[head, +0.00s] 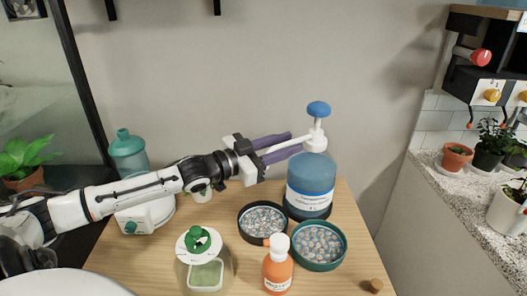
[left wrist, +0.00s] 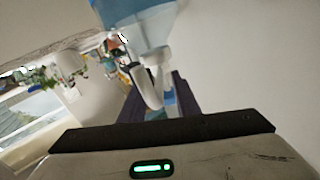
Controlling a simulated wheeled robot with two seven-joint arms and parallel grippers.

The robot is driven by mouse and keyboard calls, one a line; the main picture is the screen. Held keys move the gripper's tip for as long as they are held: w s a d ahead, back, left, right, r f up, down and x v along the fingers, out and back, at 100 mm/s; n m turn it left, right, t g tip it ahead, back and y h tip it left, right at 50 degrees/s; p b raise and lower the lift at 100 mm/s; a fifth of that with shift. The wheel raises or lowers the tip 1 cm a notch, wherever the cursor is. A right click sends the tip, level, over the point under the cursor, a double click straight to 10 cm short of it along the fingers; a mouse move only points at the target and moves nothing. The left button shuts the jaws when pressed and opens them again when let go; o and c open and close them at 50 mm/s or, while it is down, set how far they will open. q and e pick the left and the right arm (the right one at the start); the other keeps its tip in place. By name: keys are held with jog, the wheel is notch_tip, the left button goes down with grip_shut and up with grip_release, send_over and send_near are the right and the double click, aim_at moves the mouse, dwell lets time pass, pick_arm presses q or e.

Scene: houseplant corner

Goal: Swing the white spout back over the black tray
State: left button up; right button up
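A large blue bottle (head: 311,172) with a white label stands at the back right of the wooden table. Its pump has a blue knob (head: 318,109) and a white spout (head: 292,141) pointing left. My left gripper (head: 278,147) reaches in from the left, its purple fingers apart on either side of the spout. In the left wrist view the spout (left wrist: 148,88) shows between the fingers, with gaps visible; contact cannot be told. The round black tray (head: 241,229) holds pebbles and sits on the table left of the bottle's foot. My right gripper is not in view.
A green pebble tray (head: 343,257) sits right of the black one. An orange bottle (head: 278,270) and a clear jar with a green knob (head: 199,240) stand in front. A teal-topped dispenser (head: 128,152) stands behind my arm. A small cork-like piece (head: 375,286) lies front right.

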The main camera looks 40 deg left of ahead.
pick_arm(q)
jog(key=p+v, duration=0.1)
jog(key=v, duration=0.7)
jog(key=shift+s+p, duration=0.15)
jog(key=shift+p, duration=0.15)
jog(key=shift+a, duration=0.1)
dwell(0.3)
